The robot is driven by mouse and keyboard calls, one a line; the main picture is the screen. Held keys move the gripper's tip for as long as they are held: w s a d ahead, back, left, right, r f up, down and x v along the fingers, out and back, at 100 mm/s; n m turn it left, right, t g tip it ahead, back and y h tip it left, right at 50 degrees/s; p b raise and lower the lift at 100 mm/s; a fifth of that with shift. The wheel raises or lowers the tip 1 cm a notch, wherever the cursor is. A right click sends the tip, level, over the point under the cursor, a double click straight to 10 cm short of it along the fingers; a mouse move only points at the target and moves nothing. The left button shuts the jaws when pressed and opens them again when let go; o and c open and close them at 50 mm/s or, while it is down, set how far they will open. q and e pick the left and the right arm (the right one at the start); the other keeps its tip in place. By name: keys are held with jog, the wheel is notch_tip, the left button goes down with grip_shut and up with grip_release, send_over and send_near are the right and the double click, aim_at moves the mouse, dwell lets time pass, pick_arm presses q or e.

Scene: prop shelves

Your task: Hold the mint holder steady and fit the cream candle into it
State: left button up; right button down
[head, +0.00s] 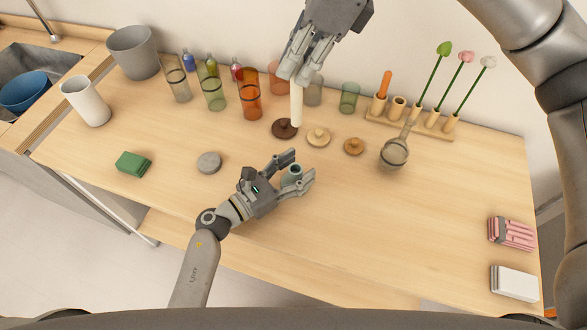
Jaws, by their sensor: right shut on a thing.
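The cream candle (297,105) hangs upright below my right gripper (295,76), which is shut on its upper end. The candle's lower end is near the dark brown lid and well behind the mint holder in the picture. The mint holder (295,172), a small grey-green cup with a dark opening at its top, is between the fingers of my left gripper (300,167). Those fingers stand on both sides of it and hide part of it. I cannot tell whether they press on it. The candle and the holder are apart.
Round lids, dark brown (284,128), cream (318,137) and tan (354,146), lie behind the holder. Coloured glasses stand along the back. A strainer (394,153) lies before a wooden flower rack (420,127). A grey disc (209,162) lies left.

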aim_at(299, 123)
pick_arm(q)
grip_shut()
pick_arm(e)
jog(key=shift+f, duration=7.25)
